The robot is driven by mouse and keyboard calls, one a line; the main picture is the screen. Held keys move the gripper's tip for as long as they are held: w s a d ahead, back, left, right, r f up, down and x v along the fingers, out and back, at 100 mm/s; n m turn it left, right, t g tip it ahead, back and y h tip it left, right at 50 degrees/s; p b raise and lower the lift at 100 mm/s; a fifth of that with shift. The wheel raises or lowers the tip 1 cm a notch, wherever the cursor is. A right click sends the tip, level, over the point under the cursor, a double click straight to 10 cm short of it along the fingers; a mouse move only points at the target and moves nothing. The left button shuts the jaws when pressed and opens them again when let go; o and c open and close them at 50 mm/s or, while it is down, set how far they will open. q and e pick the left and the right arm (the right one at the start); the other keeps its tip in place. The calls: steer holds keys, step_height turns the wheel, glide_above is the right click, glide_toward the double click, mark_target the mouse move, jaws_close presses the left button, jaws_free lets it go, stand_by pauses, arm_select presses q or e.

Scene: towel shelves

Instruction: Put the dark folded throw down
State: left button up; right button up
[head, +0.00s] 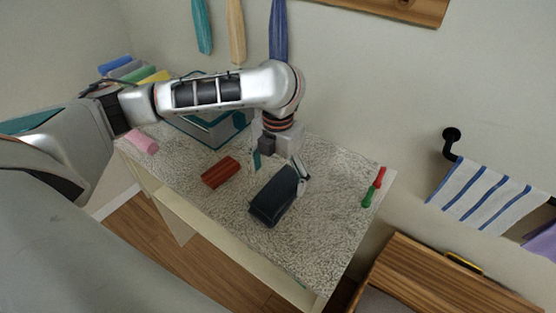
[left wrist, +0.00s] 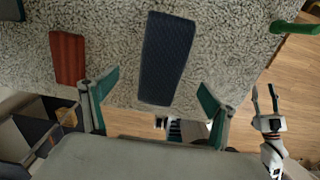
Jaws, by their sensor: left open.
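The dark folded throw (head: 275,197) is a dark blue-grey block lying on the speckled top (head: 330,215) of a shelf unit. It also shows in the left wrist view (left wrist: 167,58). My left gripper (head: 281,172) is open above it, its fingers apart. In the left wrist view the left gripper's fingers (left wrist: 156,98) stand wide on either side of the throw's near end, with gaps and nothing held. My right gripper (left wrist: 265,97) shows small at the right of the left wrist view, well away from the throw, its fingers apart and empty.
A red-brown folded cloth (head: 220,172) lies left of the throw. A pink roll (head: 144,142) and a teal-trimmed box (head: 205,133) are farther left. A red-and-green stick (head: 374,187) lies near the right edge. A wooden slatted bench (head: 430,280) stands at lower right.

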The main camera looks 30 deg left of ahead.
mark_target(278, 187)
arm_select(q)
step_height(278, 187, up, 6)
steer(key=shift+r, duration=0.15)
stand_by(0.6)
